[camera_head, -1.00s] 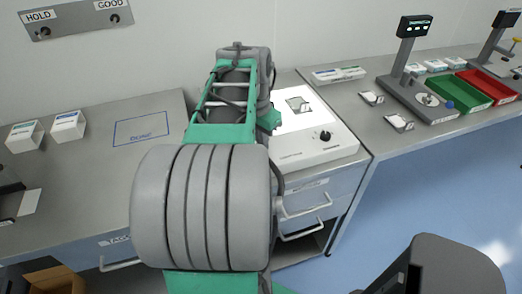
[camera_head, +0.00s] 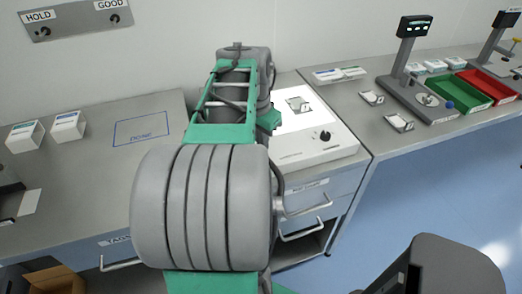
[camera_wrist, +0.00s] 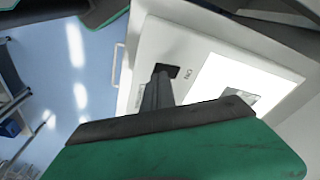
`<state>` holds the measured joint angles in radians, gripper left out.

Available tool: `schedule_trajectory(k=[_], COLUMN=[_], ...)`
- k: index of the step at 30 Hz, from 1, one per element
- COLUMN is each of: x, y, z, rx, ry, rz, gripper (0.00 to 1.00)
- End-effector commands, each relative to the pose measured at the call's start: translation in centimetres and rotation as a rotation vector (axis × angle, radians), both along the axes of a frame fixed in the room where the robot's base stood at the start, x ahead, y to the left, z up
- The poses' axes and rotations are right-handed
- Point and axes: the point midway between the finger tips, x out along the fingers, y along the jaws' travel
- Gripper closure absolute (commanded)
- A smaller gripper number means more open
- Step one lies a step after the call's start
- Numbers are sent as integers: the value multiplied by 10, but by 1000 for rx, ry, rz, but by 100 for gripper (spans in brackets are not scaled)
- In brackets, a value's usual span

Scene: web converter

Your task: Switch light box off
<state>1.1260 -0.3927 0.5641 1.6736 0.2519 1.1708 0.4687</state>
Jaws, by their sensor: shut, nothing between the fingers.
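The white light box (camera_head: 330,152) stands on the bench right of my arm in the head view, its top panel (camera_head: 291,121) glowing bright white. A black knob (camera_head: 325,136) sits on its right part. In the wrist view the light box (camera_wrist: 152,42) shows a lit panel (camera_wrist: 225,75) and a small black switch (camera_wrist: 172,70) with an "ON" mark beside it. My gripper (camera_wrist: 160,75) is shut and empty, its fingertips at or just over the black switch; I cannot tell if they touch.
A small sample card (camera_head: 298,104) lies on the lit panel. To the right are a scale (camera_head: 405,82), a green tray (camera_head: 459,107) and a red tray (camera_head: 507,97). Bare bench with a blue outline (camera_head: 141,128) lies left of my arm.

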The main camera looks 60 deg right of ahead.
Motion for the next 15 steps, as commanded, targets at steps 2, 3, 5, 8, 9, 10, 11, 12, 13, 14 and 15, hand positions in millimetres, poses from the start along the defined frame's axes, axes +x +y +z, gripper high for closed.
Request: schedule_trajectory(k=[2,3,5,8,9,10,11,12,13,14,15], x=[0,0,0,0,0,0,0,0,0,0,0], y=[0,0,0,0,0,0,0,0,0,0,0], z=[0,0,0,-1,-1,-2,-2,-3,-3,-4,-4], rx=[0,0,0,0,0,0,0,0,0,0,0], ry=[0,0,0,0,0,0,0,0,0,0,0], rz=[0,0,0,0,0,0,0,0,0,0,0], gripper=[100,100,100,100,100,100,100,100,100,100,100])
